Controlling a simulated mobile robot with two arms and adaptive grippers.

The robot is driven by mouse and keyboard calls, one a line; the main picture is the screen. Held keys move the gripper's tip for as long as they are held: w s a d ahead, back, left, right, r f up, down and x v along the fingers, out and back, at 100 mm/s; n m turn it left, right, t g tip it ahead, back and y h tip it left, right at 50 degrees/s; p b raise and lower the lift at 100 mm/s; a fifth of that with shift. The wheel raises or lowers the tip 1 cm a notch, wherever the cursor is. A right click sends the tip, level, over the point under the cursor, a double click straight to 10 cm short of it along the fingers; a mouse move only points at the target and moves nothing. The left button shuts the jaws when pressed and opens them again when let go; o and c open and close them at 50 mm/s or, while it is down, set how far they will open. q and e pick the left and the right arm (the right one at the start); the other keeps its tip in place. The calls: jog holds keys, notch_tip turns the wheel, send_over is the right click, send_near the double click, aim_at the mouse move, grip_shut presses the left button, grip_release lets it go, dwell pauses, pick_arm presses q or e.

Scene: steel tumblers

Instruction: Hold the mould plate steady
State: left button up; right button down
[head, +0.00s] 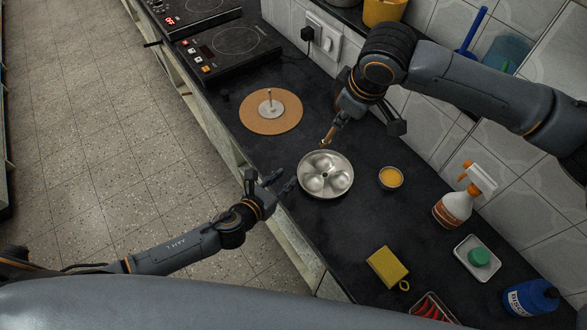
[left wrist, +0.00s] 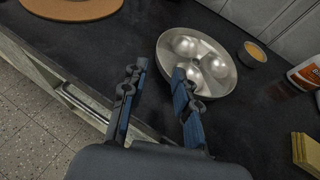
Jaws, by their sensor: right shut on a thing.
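The mould plate (head: 326,163) is a round steel dish with several shallow cups, lying flat on the dark counter; it also shows in the left wrist view (left wrist: 212,66). My left gripper (head: 277,184) is at the counter's front edge, just left of the plate. In the left wrist view its two fingers (left wrist: 156,88) are apart with nothing between them; the right-hand finger appears close to the plate's rim, but I cannot tell whether they touch. My right gripper (head: 339,117) is above the plate's far side, shut on a small brush-like tool (head: 329,136) that points down at the rim.
A small bowl of yellow stuff (head: 391,178) stands right of the plate. A spray bottle (head: 458,206), yellow sponge (head: 386,266), white tray (head: 470,246) and blue bottle (head: 528,298) are to the right. Hobs stand at the back.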

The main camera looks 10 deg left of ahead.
aim_at(301, 165)
pick_arm(q)
jog(key=x, duration=1)
jog(key=shift+c, duration=0.2)
grip_shut()
